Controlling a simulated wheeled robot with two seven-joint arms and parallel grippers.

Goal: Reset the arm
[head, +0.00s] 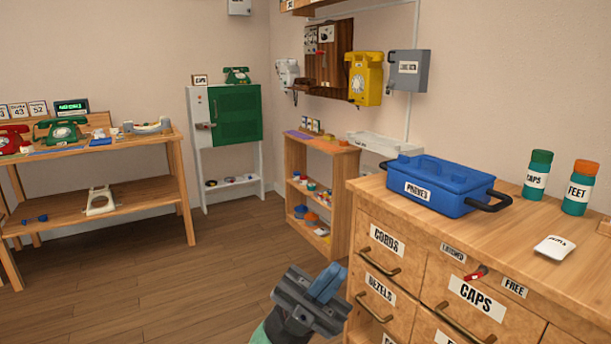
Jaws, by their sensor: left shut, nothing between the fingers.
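My left gripper (322,290) is at the bottom middle of the head view, in front of the wooden drawer cabinet (410,262). It is shut, with nothing held in it. It is apart from the cabinet's drawer handles as far as I can see. My right gripper is not in view.
On the cabinet top stand a blue box labelled PHONES (440,184), two green bottles (537,174) and a white labelled piece (554,247). A small shelf (348,190), a green-doored cabinet (235,120) and a table with phones (150,187) stand farther back. The wooden floor (170,270) is clear.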

